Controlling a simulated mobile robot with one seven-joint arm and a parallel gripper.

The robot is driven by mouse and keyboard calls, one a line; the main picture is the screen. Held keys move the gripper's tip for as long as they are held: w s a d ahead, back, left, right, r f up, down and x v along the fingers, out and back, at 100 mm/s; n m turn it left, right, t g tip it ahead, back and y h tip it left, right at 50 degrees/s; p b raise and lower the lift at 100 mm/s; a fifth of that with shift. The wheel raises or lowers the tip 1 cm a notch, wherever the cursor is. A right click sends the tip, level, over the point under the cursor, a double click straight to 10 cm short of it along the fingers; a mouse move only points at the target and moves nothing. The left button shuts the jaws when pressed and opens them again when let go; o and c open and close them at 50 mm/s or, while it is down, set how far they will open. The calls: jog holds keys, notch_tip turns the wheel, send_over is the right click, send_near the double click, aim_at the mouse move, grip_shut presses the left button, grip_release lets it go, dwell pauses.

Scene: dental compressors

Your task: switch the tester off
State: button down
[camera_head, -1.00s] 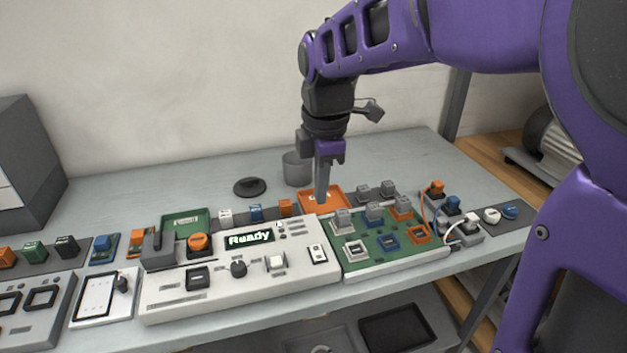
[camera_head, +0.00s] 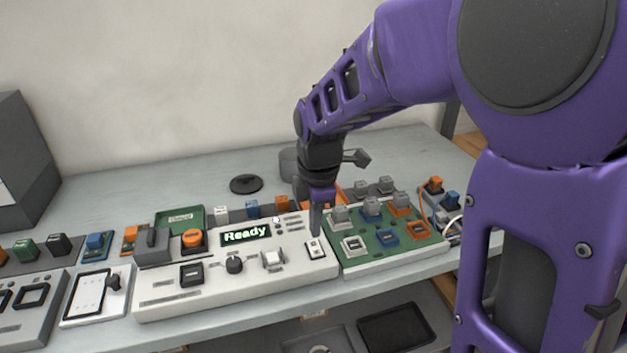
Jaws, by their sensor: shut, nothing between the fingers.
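The console also carries a black knob (camera_head: 234,265), an orange button (camera_head: 192,238) and a grey lever block (camera_head: 153,246). My gripper (camera_head: 317,232) points down with its fingers together and empty. Its tips are just above or at the upper edge of the rocker switch; I cannot tell whether they touch.
A green board (camera_head: 388,243) with grey, blue and orange connectors adjoins the tester's right side. A green tray (camera_head: 180,219) stands behind the tester. The bench's back left is clear.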

aim_at(316, 249)
jog(key=shift+w+f, duration=0.2)
jog(key=shift+f, duration=1.35)
jog(key=shift+w+f, duration=0.1)
jog(key=shift+f, duration=0.2)
jog(key=shift+s, duration=0.2)
jog(key=shift+s+d, duration=0.2)
jog(key=shift+s, duration=0.5)
jog(key=shift+r, duration=0.1)
